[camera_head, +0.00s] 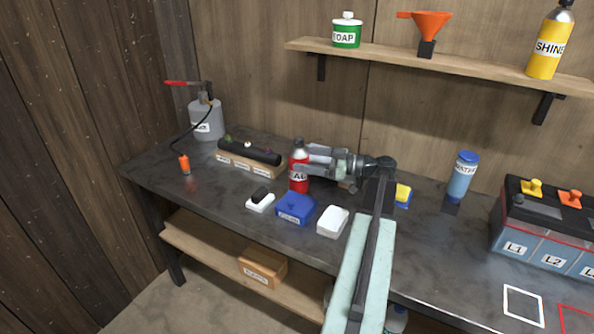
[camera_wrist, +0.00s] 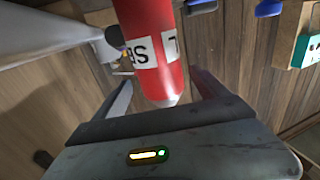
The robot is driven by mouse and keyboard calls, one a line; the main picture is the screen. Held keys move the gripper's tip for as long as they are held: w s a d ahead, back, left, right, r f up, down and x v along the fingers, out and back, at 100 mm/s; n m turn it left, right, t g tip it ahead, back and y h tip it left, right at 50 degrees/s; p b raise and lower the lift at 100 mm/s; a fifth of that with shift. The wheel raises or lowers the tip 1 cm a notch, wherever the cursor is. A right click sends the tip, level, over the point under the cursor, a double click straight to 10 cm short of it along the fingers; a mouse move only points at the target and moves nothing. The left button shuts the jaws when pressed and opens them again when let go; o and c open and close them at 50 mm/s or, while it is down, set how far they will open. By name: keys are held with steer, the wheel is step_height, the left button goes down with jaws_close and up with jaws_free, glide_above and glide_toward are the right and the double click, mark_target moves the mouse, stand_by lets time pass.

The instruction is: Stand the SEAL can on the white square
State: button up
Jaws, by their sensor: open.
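The red SEAL can (camera_head: 298,180) stands upright on the dark bench, left of the middle in the head view, its label partly hidden. My gripper (camera_head: 308,163) reaches it from the right at the upper part of the can. In the wrist view the can (camera_wrist: 153,50) shows between my open fingers (camera_wrist: 163,88), with only part of its label letters readable. I cannot tell whether either finger touches it. The white square (camera_head: 523,305) is an empty white outline at the bench's front right.
A blue box (camera_head: 296,209), a white block (camera_head: 333,222) and a white-and-black item (camera_head: 260,200) lie in front of the can. A water bottle (camera_head: 462,177) and a large battery (camera_head: 546,235) stand right. A red outline (camera_head: 577,320) adjoins the white square. A shelf (camera_head: 450,65) hangs above.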

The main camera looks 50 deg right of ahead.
mark_target(291, 155)
steer(key=x, duration=0.5)
steer(key=shift+a+r+p, duration=0.15)
steer(key=shift+r+p, duration=0.2)
jaws_close()
